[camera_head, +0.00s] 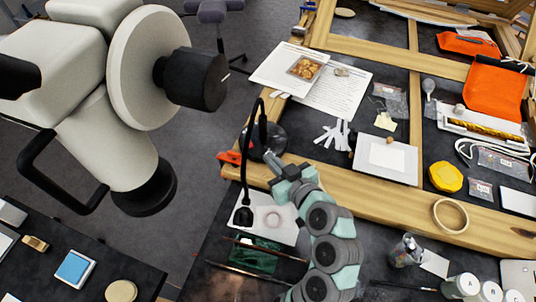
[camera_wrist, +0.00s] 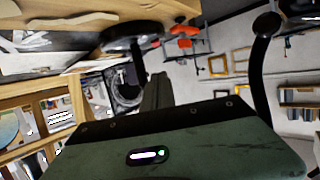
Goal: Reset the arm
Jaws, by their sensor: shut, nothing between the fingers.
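My arm (camera_head: 325,235), teal and grey, rises from the bottom of the head view. My gripper (camera_head: 273,160) is at its far end, by the front edge of the wooden frame and close to the black lamp (camera_head: 246,215). In the wrist view my gripper (camera_wrist: 157,78) shows as dark fingers together beyond the green housing, with nothing seen between them. The fingertips are small and partly hidden in the head view.
A large white apparatus (camera_head: 75,70) fills the upper left. A wooden frame (camera_head: 390,195) holds papers, a white tray (camera_head: 386,157), a yellow piece (camera_head: 445,177) and orange cloth (camera_head: 494,92). Bottles (camera_head: 406,251) stand at lower right. Grey floor (camera_head: 205,160) is open between the tables.

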